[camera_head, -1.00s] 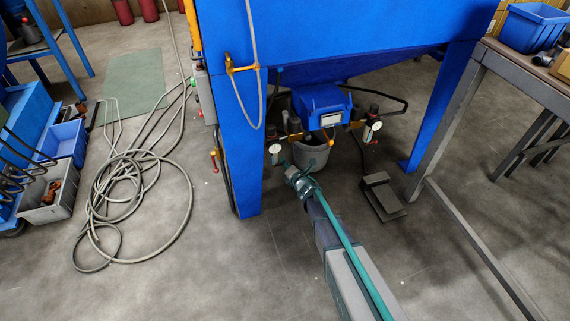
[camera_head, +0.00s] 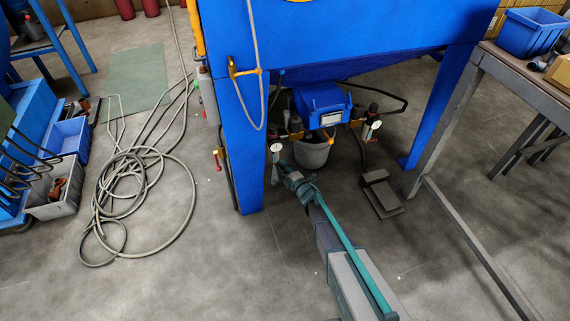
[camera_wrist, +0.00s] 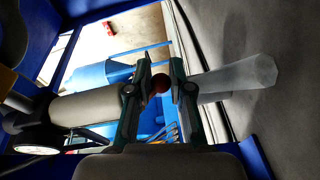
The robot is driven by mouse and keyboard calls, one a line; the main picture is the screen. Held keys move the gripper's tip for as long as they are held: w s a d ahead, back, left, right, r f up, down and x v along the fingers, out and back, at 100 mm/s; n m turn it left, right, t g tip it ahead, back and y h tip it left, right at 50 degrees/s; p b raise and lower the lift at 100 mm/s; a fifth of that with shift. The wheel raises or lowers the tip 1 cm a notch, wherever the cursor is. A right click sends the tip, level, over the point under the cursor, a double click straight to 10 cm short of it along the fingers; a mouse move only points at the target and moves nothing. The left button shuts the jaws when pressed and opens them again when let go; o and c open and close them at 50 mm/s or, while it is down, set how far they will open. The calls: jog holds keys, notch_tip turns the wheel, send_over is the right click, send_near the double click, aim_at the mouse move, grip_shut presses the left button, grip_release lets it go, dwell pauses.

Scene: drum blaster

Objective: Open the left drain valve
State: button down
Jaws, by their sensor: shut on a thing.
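The left drain unit, with a white round gauge (camera_head: 277,148), hangs under the blue machine near its front left leg. My gripper (camera_head: 287,168) is just below and right of that gauge in the head view, and its fingers hide what lies behind them. In the wrist view my gripper (camera_wrist: 161,84) is closed around a small dark red knob (camera_wrist: 158,83) between its fingertips. A grey cylinder (camera_wrist: 90,107) lies to the left of the fingers and a pale clear faceted part (camera_wrist: 240,77) to the right. The valve's position cannot be told.
A grey bucket (camera_head: 312,153) stands close behind my gripper. A second drain unit with a gauge (camera_head: 376,125) is to its right. The blue front left leg (camera_head: 240,160) is close on the left. A grey pedal (camera_head: 381,194) sits on the floor.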

jog(key=shift+s+a+f+m+t+y, duration=0.15)
jog(key=shift+s+a+f+m+t, duration=0.3)
jog(key=shift+m, duration=0.9)
jog(key=shift+s+a+f+m+t+y, duration=0.15)
jog(key=shift+a+m, duration=0.55)
jog(key=shift+m, duration=0.7)
jog(key=shift+s+a+f+m+t+y, duration=0.25)
jog(key=shift+a+m, duration=0.3)
jog(key=shift+m, duration=0.8)
jog(key=shift+w, duration=0.1)
jog(key=c, duration=1.3)
grip_release()
jog(key=shift+w+d, duration=0.1)
